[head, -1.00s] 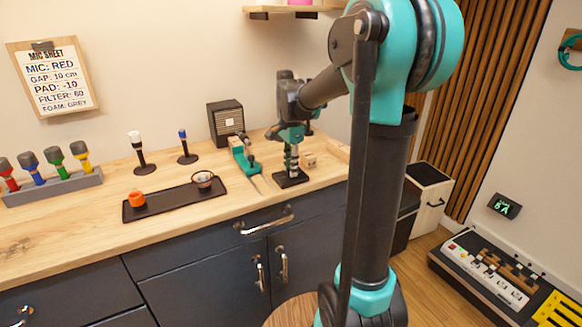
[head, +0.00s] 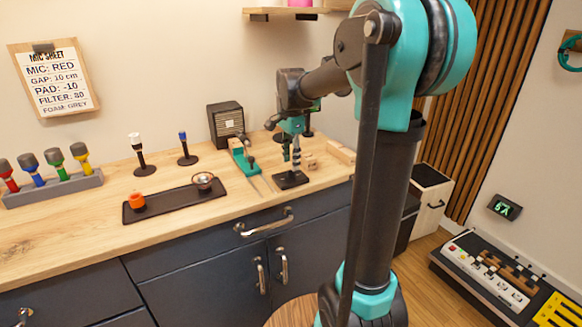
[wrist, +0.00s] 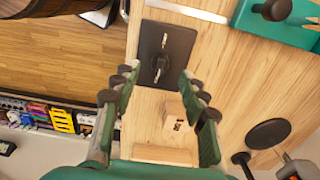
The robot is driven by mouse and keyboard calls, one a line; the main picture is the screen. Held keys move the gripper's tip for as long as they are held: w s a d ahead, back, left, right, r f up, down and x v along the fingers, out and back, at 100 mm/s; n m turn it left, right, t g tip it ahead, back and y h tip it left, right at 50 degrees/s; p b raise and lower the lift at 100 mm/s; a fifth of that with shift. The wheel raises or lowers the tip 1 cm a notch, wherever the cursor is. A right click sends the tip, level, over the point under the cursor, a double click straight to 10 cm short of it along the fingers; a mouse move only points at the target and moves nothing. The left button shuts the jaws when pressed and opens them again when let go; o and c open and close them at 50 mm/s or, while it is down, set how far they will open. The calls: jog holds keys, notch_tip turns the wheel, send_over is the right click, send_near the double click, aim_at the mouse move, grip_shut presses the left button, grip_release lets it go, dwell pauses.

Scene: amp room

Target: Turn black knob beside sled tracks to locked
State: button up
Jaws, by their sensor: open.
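My gripper (wrist: 157,76) is open and empty, its fingers spread to either side in the wrist view. Between and beyond the fingertips is a black plate (wrist: 183,42) with a pale slot or bar and a small dark knob (wrist: 163,64) on it. In the head view the black plate (head: 291,180) lies on the counter, right of the pale sled tracks (head: 262,186), and my gripper (head: 291,158) is above it. The teal sled piece (head: 240,157) also shows in the wrist view (wrist: 250,18), with a round black cap on it. I cannot read the knob's setting.
A small wooden block (wrist: 181,120) and a round black base (wrist: 268,133) lie near the gripper. A black speaker box (head: 226,123) stands behind the tracks.

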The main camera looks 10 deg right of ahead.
notch_tip(320, 180, up, 8)
jog(key=shift+r, duration=0.25)
